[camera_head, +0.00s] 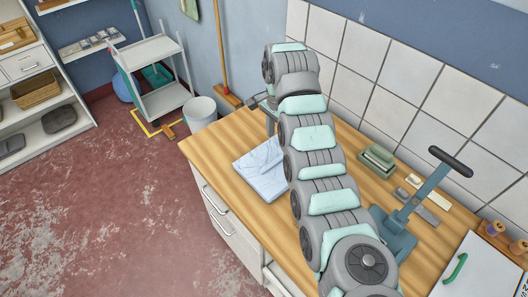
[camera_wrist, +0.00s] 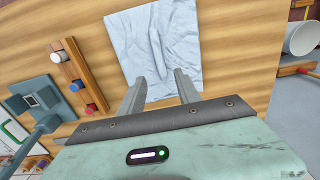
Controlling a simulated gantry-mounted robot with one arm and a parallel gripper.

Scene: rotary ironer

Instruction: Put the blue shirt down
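The pale blue shirt (camera_head: 262,168) lies folded and flat, slightly wrinkled, on the wooden counter (camera_head: 215,142) near its front edge. It also shows in the wrist view (camera_wrist: 155,40), beyond my fingers. My gripper (camera_wrist: 159,77) is open, with its two fingers well apart and the near part of the shirt seen between them. I cannot tell whether the fingertips touch the cloth. In the head view my arm hides much of the counter's middle, and I cannot make out the fingers there.
A blue-grey press with a dark handle (camera_head: 450,161) stands right of my arm. A white bucket (camera_head: 200,112) and a trolley (camera_head: 160,85) stand on the floor past the counter's end. A peg rail (camera_wrist: 82,72) shows in the wrist view.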

